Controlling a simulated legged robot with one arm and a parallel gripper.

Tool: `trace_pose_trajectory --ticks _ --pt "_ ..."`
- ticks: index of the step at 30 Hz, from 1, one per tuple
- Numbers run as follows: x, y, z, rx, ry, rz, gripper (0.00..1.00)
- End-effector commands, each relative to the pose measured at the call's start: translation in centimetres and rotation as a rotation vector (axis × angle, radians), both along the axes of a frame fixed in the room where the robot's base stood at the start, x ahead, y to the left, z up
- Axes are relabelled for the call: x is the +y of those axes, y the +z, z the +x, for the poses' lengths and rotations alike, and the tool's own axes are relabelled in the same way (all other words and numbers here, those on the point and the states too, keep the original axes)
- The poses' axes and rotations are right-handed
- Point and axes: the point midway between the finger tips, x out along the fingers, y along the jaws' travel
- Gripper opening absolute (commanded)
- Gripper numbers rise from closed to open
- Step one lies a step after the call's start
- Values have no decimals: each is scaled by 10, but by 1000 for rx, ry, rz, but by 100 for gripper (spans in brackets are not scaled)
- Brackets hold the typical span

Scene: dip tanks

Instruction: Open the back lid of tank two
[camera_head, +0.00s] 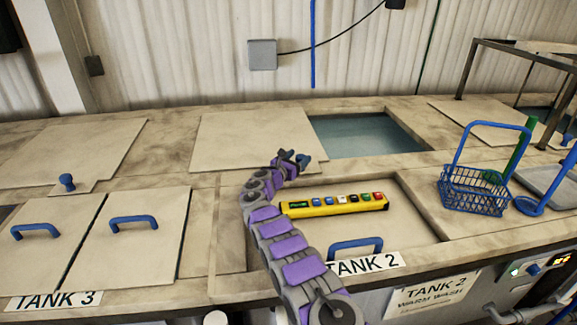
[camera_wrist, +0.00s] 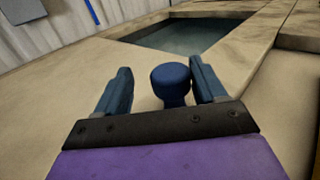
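The back lid of tank two (camera_head: 245,130) is a flat beige panel lying slid to the left. An opening with dark water (camera_head: 362,136) shows to its right. The lid's blue round knob (camera_wrist: 171,80) stands between my gripper's fingers in the wrist view. My gripper (camera_head: 294,157) is at the lid's front right corner. Its fingers are apart, with a clear gap on the knob's left side and the right finger close to or touching it. The water also shows in the wrist view (camera_wrist: 185,34). In the head view the knob is mostly hidden by my gripper.
Tank two's front lid (camera_head: 400,225) has a blue handle (camera_head: 355,245); a yellow button strip (camera_head: 335,204) lies over it. A blue wire basket (camera_head: 475,188) stands right. Tank three's lids (camera_head: 75,150) lie left, with a blue knob (camera_head: 67,182) and handles.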

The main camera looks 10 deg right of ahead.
Motion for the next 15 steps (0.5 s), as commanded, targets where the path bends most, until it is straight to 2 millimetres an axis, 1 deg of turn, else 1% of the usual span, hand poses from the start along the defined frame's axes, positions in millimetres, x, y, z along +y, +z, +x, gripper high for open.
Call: trace_pose_trajectory --ticks 5,11,15 --pt "2 2 -5 2 1 6 69" --pt "16 2 -19 1 1 -1 69" --pt "31 2 -32 1 2 -1 69"
